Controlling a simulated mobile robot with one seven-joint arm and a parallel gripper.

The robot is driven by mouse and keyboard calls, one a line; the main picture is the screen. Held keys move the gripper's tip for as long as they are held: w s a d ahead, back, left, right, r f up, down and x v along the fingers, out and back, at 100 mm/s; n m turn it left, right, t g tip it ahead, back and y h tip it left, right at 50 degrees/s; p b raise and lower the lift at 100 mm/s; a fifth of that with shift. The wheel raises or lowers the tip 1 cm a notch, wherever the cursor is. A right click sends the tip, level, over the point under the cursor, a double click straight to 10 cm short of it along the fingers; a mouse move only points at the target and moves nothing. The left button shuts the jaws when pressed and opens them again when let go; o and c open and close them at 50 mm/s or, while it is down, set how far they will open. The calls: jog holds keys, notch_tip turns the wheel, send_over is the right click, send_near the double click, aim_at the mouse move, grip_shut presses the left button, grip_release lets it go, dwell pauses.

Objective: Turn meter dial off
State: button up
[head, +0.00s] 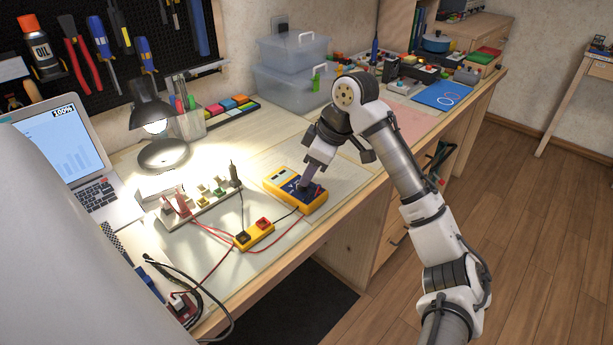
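A yellow multimeter (279,178) with a dark blue face lies on the workbench, a little right of the picture's middle left. Its small display is at the upper left end of its face. My gripper (305,186) points down over the lower right part of the meter, where the dial seems to be. The fingertips are at or just above the meter's face; I cannot tell whether they touch the dial. The dial itself is mostly hidden by my gripper, so its setting cannot be read. The fingers are too small here to tell whether they are open or shut.
A yellow box (254,235) with red and black parts lies in front of the meter, with red and black leads around it. A white strip with components (203,208) stands to the left. A lit lamp (163,153), a laptop (75,160) and clear bins (290,85) stand behind.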

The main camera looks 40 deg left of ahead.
jog(key=v, duration=1.1)
jog(key=shift+p, duration=0.3)
